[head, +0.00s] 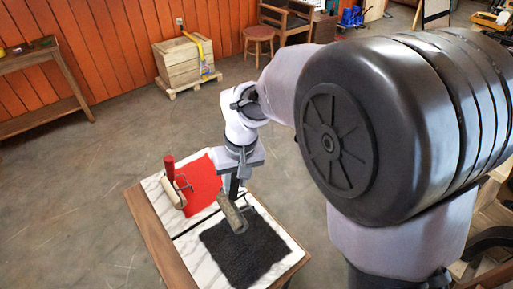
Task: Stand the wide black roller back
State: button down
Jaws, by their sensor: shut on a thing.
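The wide roller (233,216) has a grey-brown drum and a wire frame. It is at the far left corner of the black ink patch (243,250), near the white board's middle; I cannot tell whether it touches the surface. My gripper (232,193) points down above the drum and is shut on the roller's dark handle, which it mostly hides. No separate stand for this roller is clear in view.
A second roller (174,192) with a red handle stands to the left, beside a red ink patch (199,184). The wood-edged table (163,244) has bare white margins. A wooden crate (187,62), a stool (259,34) and a side bench (30,58) stand farther off.

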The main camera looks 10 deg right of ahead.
jog(key=s+a+n+p, duration=0.15)
jog(key=s+a, duration=0.35)
jog(key=s, duration=0.5)
notch_tip(320, 180, down, 6)
jog(key=b, duration=0.4)
jog(key=shift+s+f, duration=0.25)
jog(key=shift+s, duration=0.15)
jog(key=c, duration=1)
grip_release()
jog(key=o, duration=0.4)
